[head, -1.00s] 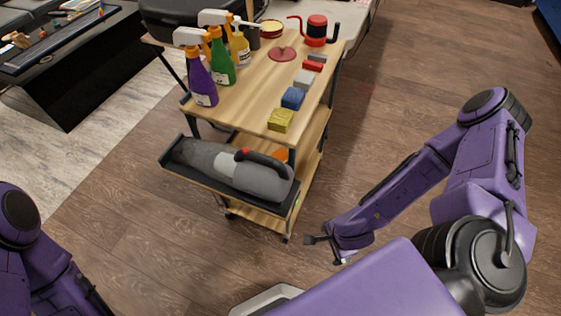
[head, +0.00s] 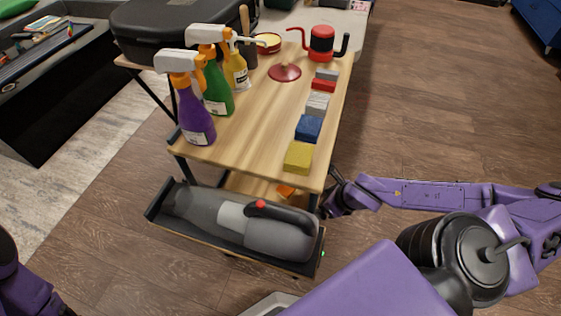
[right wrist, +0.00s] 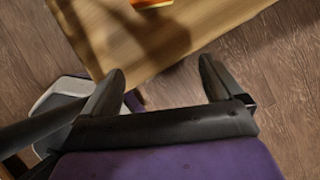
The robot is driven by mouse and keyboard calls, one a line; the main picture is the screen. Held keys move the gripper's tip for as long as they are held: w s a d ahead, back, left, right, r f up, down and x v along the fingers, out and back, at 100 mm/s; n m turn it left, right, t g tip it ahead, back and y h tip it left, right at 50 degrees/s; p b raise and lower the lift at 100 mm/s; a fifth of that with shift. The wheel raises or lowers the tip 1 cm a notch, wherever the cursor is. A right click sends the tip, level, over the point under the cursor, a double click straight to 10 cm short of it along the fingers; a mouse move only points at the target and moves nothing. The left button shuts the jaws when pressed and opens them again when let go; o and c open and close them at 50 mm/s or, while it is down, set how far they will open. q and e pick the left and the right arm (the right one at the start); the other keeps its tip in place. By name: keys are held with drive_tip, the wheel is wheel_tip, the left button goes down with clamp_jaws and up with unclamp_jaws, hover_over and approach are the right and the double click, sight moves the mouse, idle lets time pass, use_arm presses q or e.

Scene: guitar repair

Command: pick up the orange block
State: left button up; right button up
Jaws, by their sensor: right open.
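The orange block (head: 285,190) lies on the lower shelf of the wooden cart, partly hidden by the upper tray and vacuum. In the right wrist view the orange block (right wrist: 151,3) shows only at the top edge, cut off by the frame, on the wooden shelf (right wrist: 205,30). My right gripper (head: 326,204) is beside the cart's near right leg, at about lower-shelf height. In the right wrist view its two fingers (right wrist: 160,82) are spread with nothing between them, short of the block. My left gripper is not visible; only part of my left arm shows at the lower left.
A grey handheld vacuum (head: 265,229) lies in a black tray (head: 168,222) at the cart's near end. The cart top (head: 255,135) carries spray bottles (head: 195,112), a yellow block (head: 298,157), a blue block (head: 308,127) and other items.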

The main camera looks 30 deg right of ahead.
drive_tip(key=b, duration=0.4)
approach(292, 189)
drive_tip(key=x, duration=0.4)
drive_tip(key=shift+w+a+f, duration=0.1)
drive_tip(key=shift+f, duration=0.15)
drive_tip(key=shift+w+a+r, duration=0.1)
drive_tip(key=shift+w, duration=0.25)
drive_tip(key=b+x, duration=0.2)
drive_tip(key=x, duration=0.3)
drive_tip(key=shift+w+a+b, duration=0.1)
drive_tip(key=shift+w+b, duration=0.2)
drive_tip(key=c, duration=1.2)
drive_tip(key=shift+o, duration=0.2)
drive_tip(key=shift+r, duration=0.15)
